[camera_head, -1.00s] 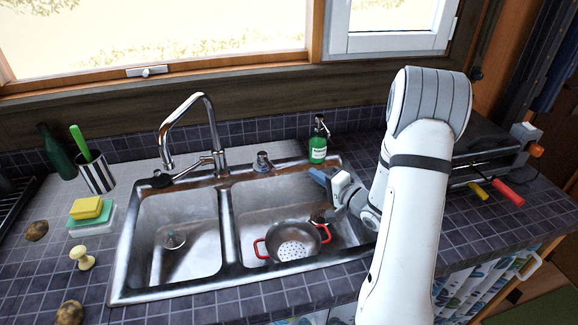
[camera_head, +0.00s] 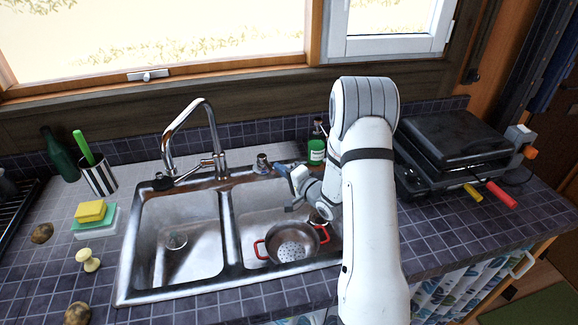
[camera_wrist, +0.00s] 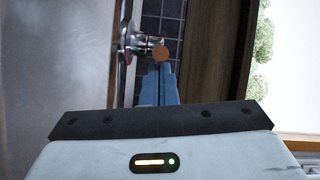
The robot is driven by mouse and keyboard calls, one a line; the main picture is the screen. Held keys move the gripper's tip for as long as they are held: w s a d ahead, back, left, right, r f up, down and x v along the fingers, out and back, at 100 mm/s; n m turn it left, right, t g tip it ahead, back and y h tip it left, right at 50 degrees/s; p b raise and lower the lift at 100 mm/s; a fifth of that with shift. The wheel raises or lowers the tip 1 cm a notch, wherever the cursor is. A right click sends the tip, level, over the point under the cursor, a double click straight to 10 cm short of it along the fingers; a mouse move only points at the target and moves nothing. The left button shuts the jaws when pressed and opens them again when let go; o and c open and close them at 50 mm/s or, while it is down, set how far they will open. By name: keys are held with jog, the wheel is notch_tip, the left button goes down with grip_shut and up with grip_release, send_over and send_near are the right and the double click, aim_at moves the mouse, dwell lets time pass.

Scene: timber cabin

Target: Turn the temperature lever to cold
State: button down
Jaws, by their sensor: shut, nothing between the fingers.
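In the wrist view a chrome fitting (camera_wrist: 136,42) with a copper-coloured round part (camera_wrist: 160,53) lies just beyond my fingertips. My gripper (camera_head: 280,169) has blue fingers, shut and empty, above the sink's back rim, right of the short fixture. Its fingers also show in the wrist view (camera_wrist: 159,78). Contact with the fitting cannot be made out.
A red-handled colander (camera_head: 292,247) sits in the right basin. A green soap bottle (camera_head: 317,148) stands behind my gripper, close to my arm. A black grill (camera_head: 450,145) is at the right. Sponges (camera_head: 92,212) and a striped cup (camera_head: 100,176) are left of the sink.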

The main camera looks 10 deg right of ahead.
jog(key=shift+a, duration=0.1)
jog(key=shift+s+a+f+b, duration=0.2)
jog(key=shift+s+a+b, duration=0.15)
jog(key=shift+a+b, duration=0.4)
jog(key=shift+s+a+r+b, duration=0.15)
jog(key=shift+s+a+b, duration=0.05)
jog(key=shift+a+b, duration=0.2)
jog(key=shift+d, duration=0.1)
